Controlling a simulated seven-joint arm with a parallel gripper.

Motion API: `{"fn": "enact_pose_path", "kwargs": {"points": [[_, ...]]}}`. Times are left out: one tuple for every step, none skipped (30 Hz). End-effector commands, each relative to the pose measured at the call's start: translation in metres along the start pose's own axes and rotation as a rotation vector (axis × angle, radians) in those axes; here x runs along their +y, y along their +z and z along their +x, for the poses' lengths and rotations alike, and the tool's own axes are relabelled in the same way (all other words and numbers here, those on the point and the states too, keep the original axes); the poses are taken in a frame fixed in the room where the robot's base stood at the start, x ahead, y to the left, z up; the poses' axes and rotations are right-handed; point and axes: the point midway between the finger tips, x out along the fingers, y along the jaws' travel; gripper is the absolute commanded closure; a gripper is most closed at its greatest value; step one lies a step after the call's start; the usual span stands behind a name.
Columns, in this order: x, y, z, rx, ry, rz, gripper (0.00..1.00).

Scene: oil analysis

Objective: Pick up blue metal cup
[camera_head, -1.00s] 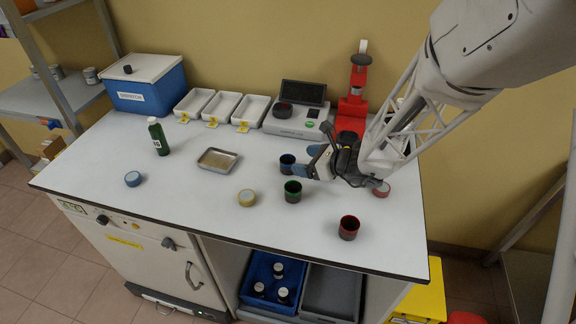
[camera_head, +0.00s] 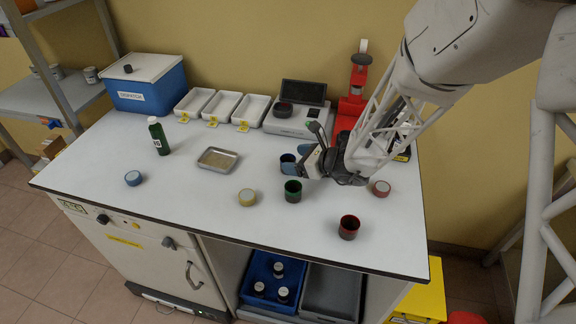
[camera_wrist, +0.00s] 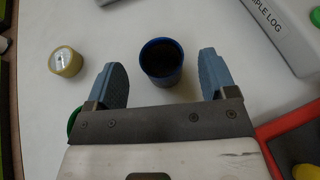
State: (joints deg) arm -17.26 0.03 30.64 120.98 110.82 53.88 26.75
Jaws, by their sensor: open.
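The blue metal cup (camera_wrist: 161,62) stands upright in the wrist view, ahead of and between the two fingers of my gripper (camera_wrist: 164,78). Its inside looks dark. In the head view the blue cup (camera_head: 287,159) is partly hidden behind my gripper (camera_head: 304,166), which is low over the table at its right. The blue fingers are spread apart, with a gap between each finger and the cup in the wrist view. My gripper holds nothing.
A green cup (camera_head: 293,191) stands close in front of my gripper. A red cup (camera_head: 349,227), yellow lid (camera_head: 247,197) and red lid (camera_head: 381,188) are nearby. The scale (camera_head: 297,121) and red press (camera_head: 352,105) stand behind.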

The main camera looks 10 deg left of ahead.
Motion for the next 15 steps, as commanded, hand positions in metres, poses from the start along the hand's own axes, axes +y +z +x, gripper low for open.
{"fn": "enact_pose_path", "kwargs": {"points": [[0.0, -0.001, 0.005, 0.001, 0.001, 0.0, 0.22], [0.0, -0.001, 0.007, 0.001, 0.002, 0.0, 0.22], [0.0, -0.001, 0.011, 0.001, 0.002, -0.001, 0.22], [0.0, -0.001, 0.014, 0.001, 0.002, 0.0, 0.22], [0.0, -0.001, 0.017, 0.001, 0.002, 0.0, 0.22], [0.0, -0.002, 0.021, 0.001, 0.002, 0.001, 0.22], [0.0, -0.002, 0.025, 0.001, 0.003, 0.001, 0.22], [0.0, -0.002, 0.028, 0.001, 0.003, 0.001, 0.22], [-0.001, -0.001, 0.031, 0.0, 0.002, 0.0, 0.22], [-0.001, -0.001, 0.034, 0.0, 0.002, 0.0, 0.22], [-0.001, -0.001, 0.036, 0.0, 0.002, 0.0, 0.22], [-0.001, -0.001, 0.038, 0.0, 0.001, 0.0, 0.22], [-0.001, -0.001, 0.04, -0.001, 0.001, 0.0, 0.22], [-0.001, -0.001, 0.041, 0.0, 0.001, 0.0, 0.22], [-0.001, -0.001, 0.042, 0.0, 0.001, 0.0, 0.22]]}}
